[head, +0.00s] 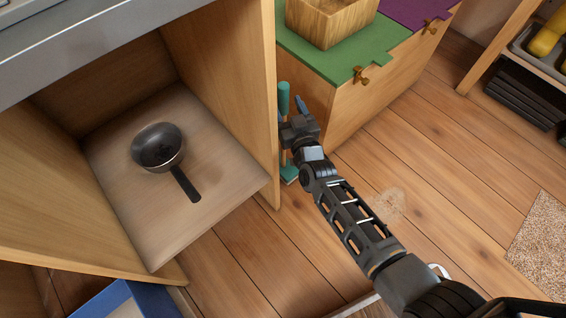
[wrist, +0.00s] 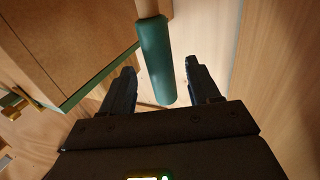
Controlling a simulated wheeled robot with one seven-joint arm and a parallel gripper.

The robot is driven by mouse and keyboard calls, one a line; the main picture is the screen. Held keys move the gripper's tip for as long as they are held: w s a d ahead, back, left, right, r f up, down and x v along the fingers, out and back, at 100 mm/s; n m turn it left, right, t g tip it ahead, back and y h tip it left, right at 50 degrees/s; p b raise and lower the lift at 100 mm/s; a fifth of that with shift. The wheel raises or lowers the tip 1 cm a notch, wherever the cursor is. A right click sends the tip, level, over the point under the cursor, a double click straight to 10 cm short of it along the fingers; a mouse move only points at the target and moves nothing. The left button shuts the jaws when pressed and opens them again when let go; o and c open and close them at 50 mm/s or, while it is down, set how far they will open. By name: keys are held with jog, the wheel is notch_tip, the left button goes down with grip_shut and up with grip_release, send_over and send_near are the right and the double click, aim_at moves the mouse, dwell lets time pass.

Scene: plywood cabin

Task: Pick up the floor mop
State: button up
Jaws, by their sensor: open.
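The floor mop has a green handle grip (head: 284,98), which stands in the narrow gap between the open cupboard's side panel and the drawer cabinet. A green lower part of it (head: 290,173) shows near the floor. My gripper (head: 290,112) is at the gap, right at the mop, and its arm partly hides the mop. In the wrist view the green grip (wrist: 155,62) with its pale wooden shaft lies between my two open fingers (wrist: 161,85). The fingers appear apart from the grip; the exact depth is hard to tell.
The cupboard side panel (head: 262,90) stands close on the left. The drawer cabinet (head: 385,85) with a wooden box (head: 330,22) on top is close on the right. A dark pan (head: 160,148) sits inside the cupboard. Plank floor (head: 430,150) is clear to the right.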

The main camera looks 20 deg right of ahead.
aim_at(285, 103)
jog(key=shift+w+f+b, duration=0.25)
jog(key=shift+w+b, duration=0.45)
jog(key=shift+w, duration=0.45)
jog(key=shift+w+d+r, duration=0.1)
jog(key=shift+w+r, duration=0.05)
jog(key=shift+w, duration=0.4)
jog(key=c, duration=0.8)
jog(key=shift+c, duration=0.4)
jog(key=shift+r, duration=0.25)
